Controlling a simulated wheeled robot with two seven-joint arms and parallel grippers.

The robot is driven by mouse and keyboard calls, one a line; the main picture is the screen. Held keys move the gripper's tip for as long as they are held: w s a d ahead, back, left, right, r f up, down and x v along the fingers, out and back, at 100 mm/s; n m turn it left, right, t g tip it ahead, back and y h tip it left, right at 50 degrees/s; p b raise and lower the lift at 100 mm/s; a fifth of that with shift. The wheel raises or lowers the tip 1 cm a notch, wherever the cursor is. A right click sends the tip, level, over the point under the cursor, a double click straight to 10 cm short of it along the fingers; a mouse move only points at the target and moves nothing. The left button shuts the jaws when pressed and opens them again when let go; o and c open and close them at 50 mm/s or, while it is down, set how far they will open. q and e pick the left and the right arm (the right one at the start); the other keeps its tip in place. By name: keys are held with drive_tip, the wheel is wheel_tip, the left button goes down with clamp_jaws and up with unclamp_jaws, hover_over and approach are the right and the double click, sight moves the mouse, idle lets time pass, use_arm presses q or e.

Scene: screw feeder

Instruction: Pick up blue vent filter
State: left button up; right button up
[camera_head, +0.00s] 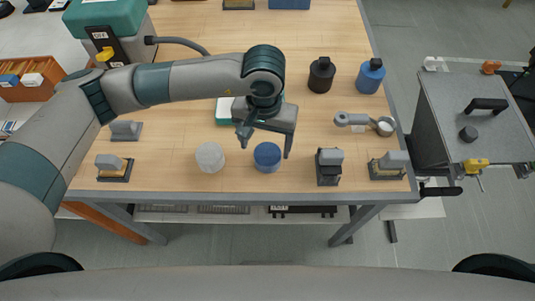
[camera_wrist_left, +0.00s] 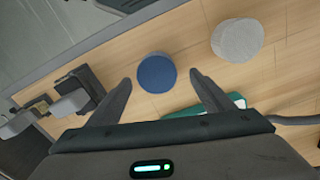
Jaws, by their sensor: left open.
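The blue vent filter (camera_head: 267,156) is a short round disc on the wooden table (camera_head: 180,130), near its front edge. In the left wrist view the blue vent filter (camera_wrist_left: 156,72) lies ahead of and between the two spread fingertips. My left gripper (camera_head: 263,146) is open and points down over the blue filter, with nothing held. Its fingers also show in the left wrist view (camera_wrist_left: 160,80). I cannot tell whether they touch the filter. My right gripper is not in view.
A light grey round filter (camera_head: 210,157) stands just left of the blue one. A grey device (camera_head: 329,166) on a black base stands to the right. A green-and-white item (camera_head: 224,111) lies behind. Black (camera_head: 321,75) and blue (camera_head: 370,76) bottles stand at the back right.

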sight(268, 152)
use_arm(q)
drive_tip(key=shift+d+f+p, duration=0.2)
drive_tip(key=shift+f+p, duration=0.4)
drive_tip(key=shift+p, duration=0.1)
drive_tip(key=f, duration=0.1)
drive_tip(key=f+p, duration=0.1)
drive_tip(key=shift+w+d+f, duration=0.15)
drive_tip(key=shift+d+f, duration=0.05)
drive_tip(key=shift+f, duration=0.15)
drive_tip(key=shift+f+p, duration=0.3)
drive_tip(key=shift+f, duration=0.15)
drive_tip(key=c, duration=1.1)
drive_tip(key=shift+r, duration=0.15)
